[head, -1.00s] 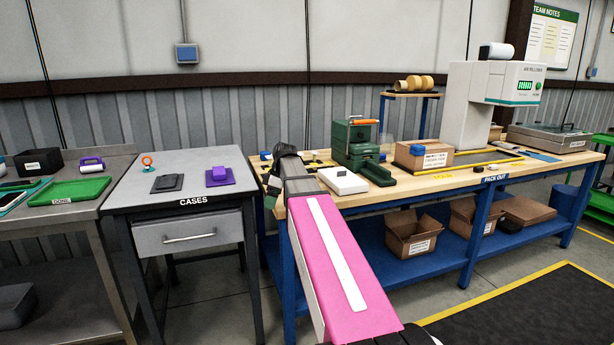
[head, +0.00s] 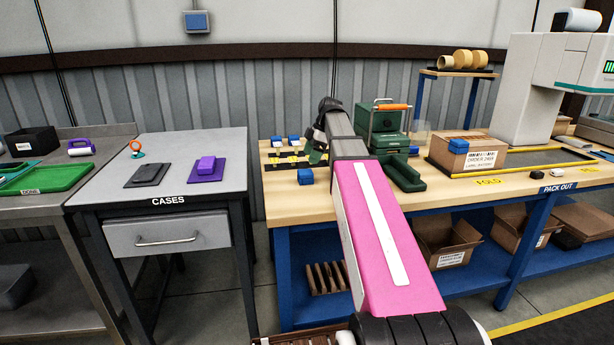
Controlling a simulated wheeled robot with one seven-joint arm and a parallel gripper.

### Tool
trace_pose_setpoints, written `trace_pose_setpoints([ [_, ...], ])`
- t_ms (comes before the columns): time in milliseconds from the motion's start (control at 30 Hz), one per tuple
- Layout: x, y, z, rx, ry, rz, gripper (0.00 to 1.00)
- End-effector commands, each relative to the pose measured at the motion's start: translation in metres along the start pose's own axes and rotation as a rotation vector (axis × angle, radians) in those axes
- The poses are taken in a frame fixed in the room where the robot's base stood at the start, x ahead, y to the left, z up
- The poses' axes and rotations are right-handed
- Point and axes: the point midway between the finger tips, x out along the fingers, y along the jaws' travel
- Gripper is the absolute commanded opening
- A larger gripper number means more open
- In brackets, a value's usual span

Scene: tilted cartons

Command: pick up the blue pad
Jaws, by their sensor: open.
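Several small blue things are in the head view, and I cannot tell for sure which is the blue pad. One blue block (head: 458,146) lies on top of the open brown carton (head: 484,160) on the wooden bench. Another blue block (head: 305,176) sits near the bench's left front edge. Two smaller blue pieces (head: 276,141) are at a black and yellow strip behind it. My gripper (head: 317,152) is over the left part of the bench, behind and right of the front blue block. It is open, partly hidden by my arm, and no held object shows.
A green press (head: 388,130) with an orange handle stands right of my arm. The grey cases table (head: 120,208) at left holds a dark pad (head: 148,174) and a purple pad (head: 207,168). A gap separates it from the wooden bench (head: 350,215). The lower shelf holds cartons.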

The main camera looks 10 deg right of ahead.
Motion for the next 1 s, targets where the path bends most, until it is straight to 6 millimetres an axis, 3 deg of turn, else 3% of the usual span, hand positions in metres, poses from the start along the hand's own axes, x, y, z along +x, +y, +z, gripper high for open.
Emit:
trace_pose_setpoints([
  [100, 0.019, -0.001, 0.000, 0.000, 0.000, -0.001, 0.88],
  [367, 0.036, -0.002, 0.001, 0.001, 0.000, 0.000, 0.88],
  [700, 0.078, -0.007, 0.003, 0.001, 0.000, -0.001, 0.88],
  [967, 0.080, -0.006, 0.003, 0.001, 0.000, 0.001, 0.88],
  [1000, 0.080, -0.006, 0.004, 0.001, 0.000, 0.001, 0.75],
])
